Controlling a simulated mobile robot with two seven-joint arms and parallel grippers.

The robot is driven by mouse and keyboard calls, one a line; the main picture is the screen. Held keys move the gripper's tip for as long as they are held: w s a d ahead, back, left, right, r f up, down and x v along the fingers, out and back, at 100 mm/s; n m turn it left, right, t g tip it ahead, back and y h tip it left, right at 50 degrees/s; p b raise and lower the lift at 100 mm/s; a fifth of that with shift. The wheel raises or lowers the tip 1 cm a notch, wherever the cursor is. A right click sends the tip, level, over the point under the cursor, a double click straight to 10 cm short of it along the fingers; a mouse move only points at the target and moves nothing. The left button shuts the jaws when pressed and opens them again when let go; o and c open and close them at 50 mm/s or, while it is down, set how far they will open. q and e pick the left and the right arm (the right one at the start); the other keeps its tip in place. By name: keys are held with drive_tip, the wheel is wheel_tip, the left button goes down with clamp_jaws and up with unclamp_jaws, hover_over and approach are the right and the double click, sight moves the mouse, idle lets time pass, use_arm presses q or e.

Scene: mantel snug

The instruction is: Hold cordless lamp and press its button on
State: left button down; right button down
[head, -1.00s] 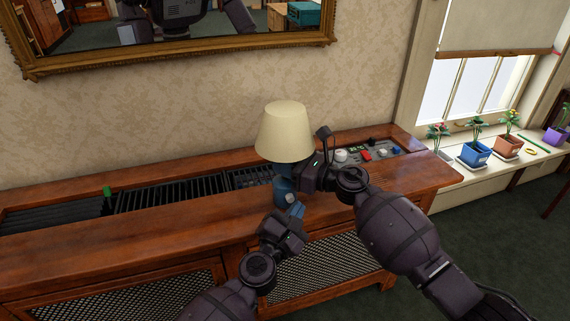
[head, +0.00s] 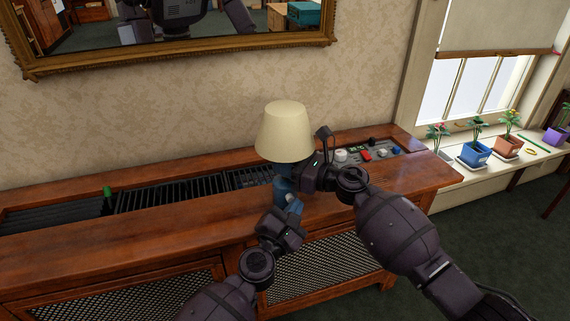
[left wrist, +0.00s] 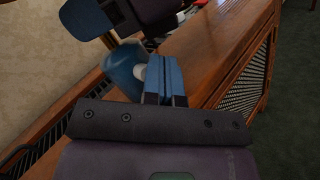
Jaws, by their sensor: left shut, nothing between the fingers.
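The cordless lamp has a cream shade (head: 285,132) and a blue base (head: 283,186), and stands upright on the wooden radiator cover. In the left wrist view its rounded blue base (left wrist: 122,66) carries a pale round button (left wrist: 140,72). My left gripper (head: 294,206) is shut and empty, in front of the base. In the left wrist view its blue fingertips (left wrist: 163,75) are right beside the button; I cannot tell whether they touch it. My right gripper (head: 298,174) is at the lamp just under the shade and looks closed on it; its fingers are partly hidden.
The wooden radiator cover (head: 140,226) has dark slots along its top and a green knob (head: 107,191) at left. A grey panel with coloured controls (head: 366,155) lies right of the lamp. Potted plants stand on the windowsill (head: 465,174). A gilt mirror (head: 180,59) hangs above.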

use_arm(q)
drive_tip(key=shift+w+a, duration=0.1)
drive_tip(key=shift+w, duration=0.2)
idle(0.4)
drive_tip(key=shift+s, duration=0.15)
drive_tip(key=shift+s+d, duration=0.3)
drive_tip(key=shift+s, duration=0.5)
drive_tip(key=s+d, duration=0.1)
drive_tip(key=s, duration=0.4)
drive_tip(key=shift+s+d, duration=0.4)
use_arm(e)
drive_tip(key=c, duration=1)
unclamp_jaws()
